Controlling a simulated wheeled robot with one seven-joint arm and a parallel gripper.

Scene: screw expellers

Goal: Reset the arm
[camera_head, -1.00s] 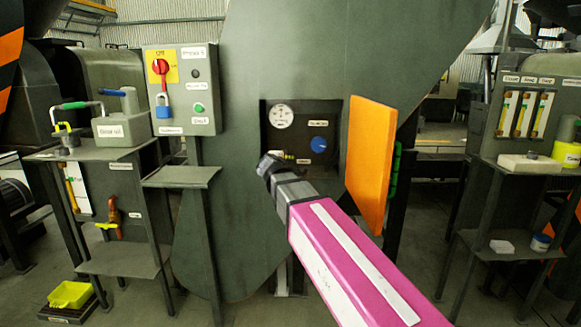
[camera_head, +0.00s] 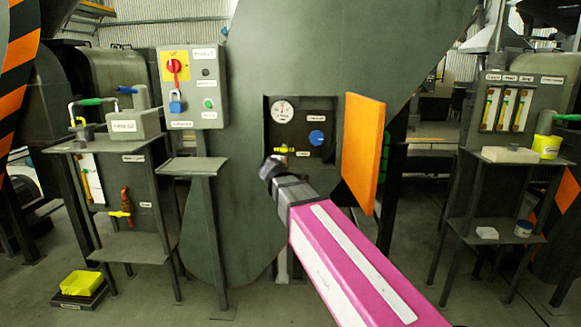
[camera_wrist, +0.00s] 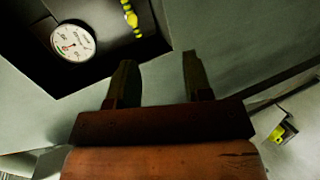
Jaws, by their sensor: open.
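My arm, with a magenta and white link, reaches up from the lower right of the head view. My gripper (camera_head: 268,168) is at its end, in front of the lower left edge of the recessed panel (camera_head: 318,165). In the wrist view my gripper (camera_wrist: 157,75) has two dark fingers spread apart, with nothing between them. Behind them is the plain grey-green machine surface (camera_wrist: 225,45).
The recess holds a gauge (camera_head: 283,111), a blue knob (camera_head: 317,138) and a yellow valve (camera_head: 284,150). Its orange door (camera_head: 362,155) stands open on the right. A control box (camera_head: 193,87) and small shelf (camera_head: 191,166) stand left; another shelf unit (camera_head: 500,190) stands right.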

